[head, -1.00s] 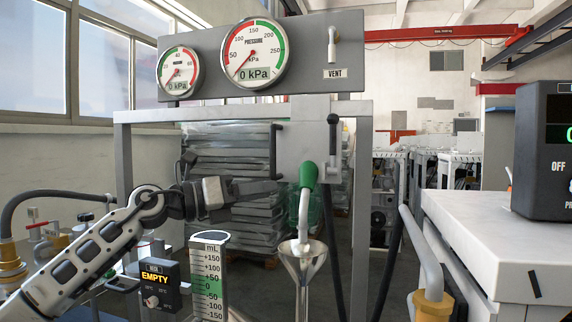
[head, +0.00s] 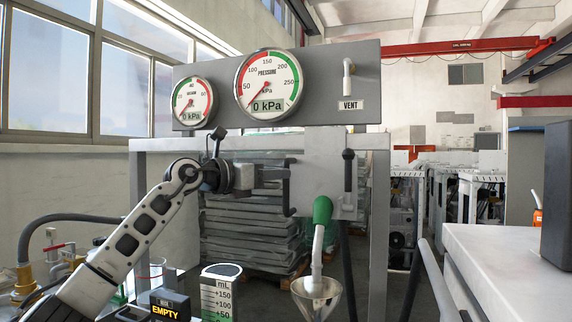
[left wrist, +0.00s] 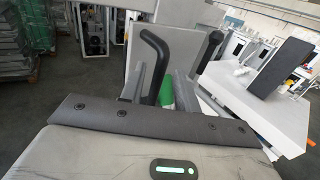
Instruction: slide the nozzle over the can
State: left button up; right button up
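The nozzle (head: 321,212) has a green top and a grey spout pointing down into a metal funnel (head: 316,297). It hangs from a grey carriage plate (head: 325,160) with a black handle (head: 287,192) on its left side. The can (head: 221,296), with a mL scale, stands left of the funnel, its lower part cut off. My left gripper (head: 275,182) is at the handle. In the left wrist view its fingers (left wrist: 157,88) stand apart, one on each side of the black handle (left wrist: 158,60); I cannot tell whether they touch it. My right gripper is not in view.
A panel (head: 330,75) carries two gauges, the large one reading 0 kPa, and a VENT tap. A grey frame post (head: 378,240) stands right of the nozzle. A small EMPTY display (head: 168,308) is left of the can. A white bench (head: 500,265) is at right.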

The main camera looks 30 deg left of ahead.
aim_at(286, 207)
pick_arm(q)
jog(key=shift+p+x, duration=0.4)
jog(key=shift+x, duration=1.45)
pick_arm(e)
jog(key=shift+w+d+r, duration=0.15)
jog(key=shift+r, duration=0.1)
